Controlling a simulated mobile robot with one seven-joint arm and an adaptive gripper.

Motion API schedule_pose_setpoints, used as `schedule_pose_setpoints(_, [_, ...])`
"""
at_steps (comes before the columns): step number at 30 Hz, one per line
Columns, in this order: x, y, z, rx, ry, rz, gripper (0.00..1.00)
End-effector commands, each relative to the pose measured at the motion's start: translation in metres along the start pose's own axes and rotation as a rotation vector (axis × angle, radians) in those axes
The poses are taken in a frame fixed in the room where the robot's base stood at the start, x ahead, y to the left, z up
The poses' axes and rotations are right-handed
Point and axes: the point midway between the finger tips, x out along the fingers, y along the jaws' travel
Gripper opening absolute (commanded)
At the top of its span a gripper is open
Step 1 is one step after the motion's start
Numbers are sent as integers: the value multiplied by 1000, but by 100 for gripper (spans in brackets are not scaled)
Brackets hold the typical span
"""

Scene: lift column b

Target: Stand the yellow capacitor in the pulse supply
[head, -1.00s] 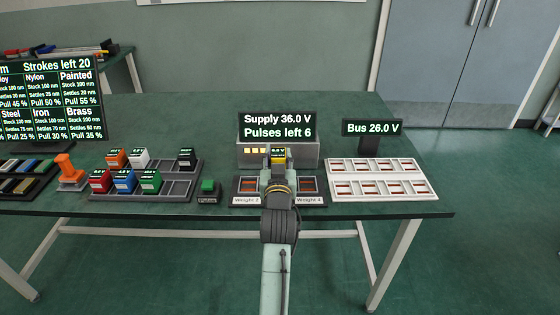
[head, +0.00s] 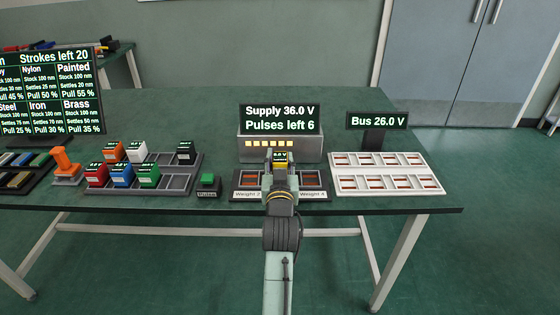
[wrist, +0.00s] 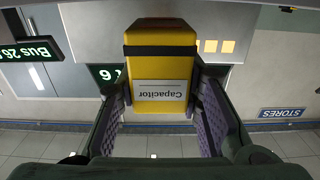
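The yellow capacitor (wrist: 160,65) is upside down in the wrist view, between my gripper's purple-padded fingers, its "Capacitor" label facing the camera. My gripper (head: 280,166) is shut on it; the pads touch its sides.
A grey rack (head: 172,183) with several coloured capacitors and empty places stands left. A green button (head: 208,182) sits between rack and supply. A white tray (head: 440,187) of slots and the Bus 26.0 V sign (head: 377,121) are right. An orange press (head: 66,165) stands far left.

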Motion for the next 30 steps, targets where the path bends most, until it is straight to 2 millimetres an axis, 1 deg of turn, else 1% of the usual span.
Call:
schedule_pose_setpoints(1, [1,0,7,-2,-16,0,35])
schedule_pose_setpoints(9, [1,0,10,-4,-22,0,53])
schedule_pose_setpoints(18, [1,0,11,-4,-26,0,53])
schedule_pose_setpoints(20, [1,0,7,-4,-25,0,53])
schedule_pose_setpoints(23, [1,0,-6,-4,-23,0,53])
schedule_pose_setpoints(24, [-8,1,2,-6,-22,1,53])
schedule_pose_setpoints(26, [-21,1,1,-5,-20,0,53])
schedule_pose_setpoints(30, [-56,1,-1,-5,-15,0,53])
